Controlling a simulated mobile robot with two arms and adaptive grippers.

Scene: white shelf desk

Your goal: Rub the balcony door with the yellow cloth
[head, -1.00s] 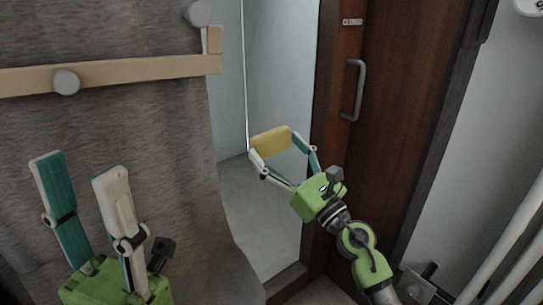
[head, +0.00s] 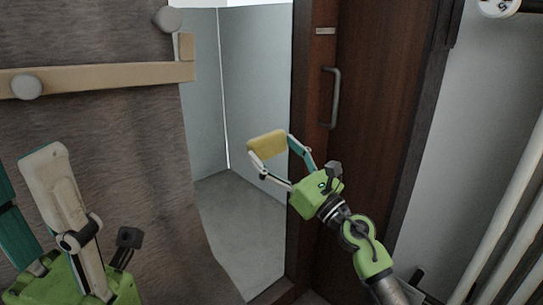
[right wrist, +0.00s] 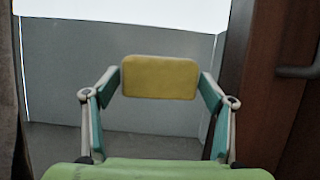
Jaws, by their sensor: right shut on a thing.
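The yellow cloth (head: 268,144) looks like a small flat pad. My right gripper (head: 270,147) is shut on it and holds it up in front of the doorway, left of the brown door. The cloth (right wrist: 160,77) also shows between the two fingers in the right wrist view. The balcony door (head: 385,120) is dark brown wood with a grey bar handle (head: 333,98). A gap shows between cloth and door in the right wrist view. My left gripper (head: 32,195) is open and empty at the lower left, its outer finger cut by the picture edge.
A grey-brown curtain or wall (head: 105,140) with a pale wooden rail (head: 105,77) and round knobs fills the left. The doorway shows a grey floor (head: 235,220) and pale walls. White pipes (head: 510,225) run along the right edge.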

